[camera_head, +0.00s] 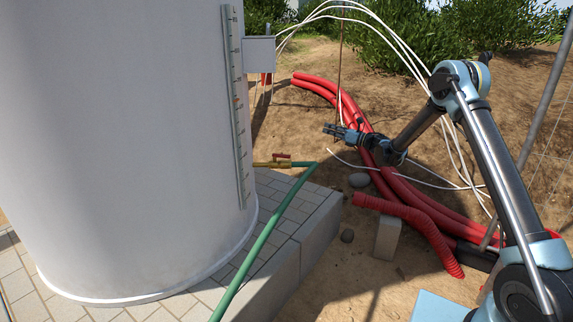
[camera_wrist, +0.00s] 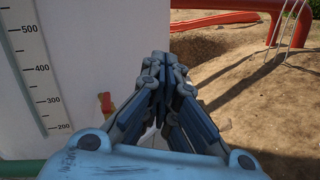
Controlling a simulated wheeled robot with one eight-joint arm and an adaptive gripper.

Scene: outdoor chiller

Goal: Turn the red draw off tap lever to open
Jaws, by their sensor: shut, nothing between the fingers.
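The red tap lever (camera_head: 283,156) sits on top of a brass tap (camera_head: 268,164) that sticks out from the lower right side of the white tank. A green hose (camera_head: 262,238) runs from the tap's outlet down across the paving. My gripper (camera_head: 328,129) is shut and empty, above and to the right of the lever, clear of it. In the wrist view the shut fingers (camera_wrist: 160,58) fill the middle. Part of the red lever (camera_wrist: 105,100) shows just left of the fingers; the rest of the tap is mostly hidden there.
The white tank (camera_head: 120,130) with its level gauge (camera_head: 238,105) stands at left on a paved plinth (camera_head: 310,235). Thick red pipes (camera_head: 420,205), thin white cables (camera_head: 400,50) and a grey block (camera_head: 387,238) lie to the right. Bare sand shows around them.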

